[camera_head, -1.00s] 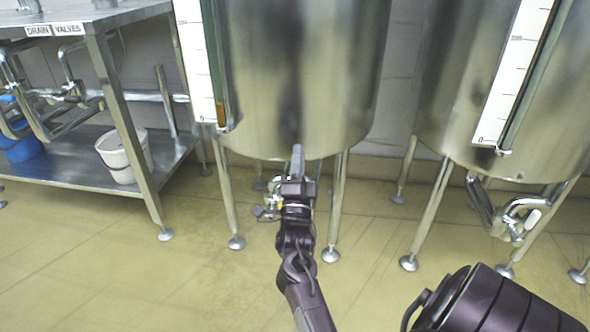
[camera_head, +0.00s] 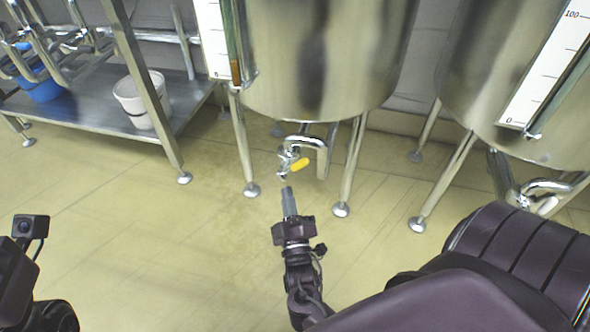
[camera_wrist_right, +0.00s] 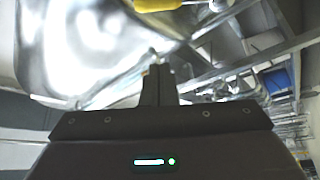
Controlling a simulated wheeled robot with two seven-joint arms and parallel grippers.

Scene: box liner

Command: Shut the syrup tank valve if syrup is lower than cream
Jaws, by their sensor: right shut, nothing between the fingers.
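The middle steel tank (camera_head: 315,60) has a bent outlet pipe with a valve under it. The valve's yellow handle (camera_head: 300,164) sticks out to the right; it also shows at the top of the wrist view (camera_wrist_right: 157,4). My right gripper (camera_head: 288,190) is shut and empty, just below the valve and apart from the handle; its closed fingers show in the wrist view (camera_wrist_right: 158,70). The middle tank's gauge (camera_head: 236,70) shows a short amber column near the bottom. The right tank's gauge (camera_head: 560,95) shows no clear level. No tank name is readable. My left gripper's fingers are not visible.
A second valve with a pale handle (camera_head: 547,205) hangs under the right tank (camera_head: 480,75), partly behind my arm. A steel shelf (camera_head: 85,110) at the left holds a white bucket (camera_head: 140,100) and a blue bucket (camera_head: 42,88). The floor in front is clear.

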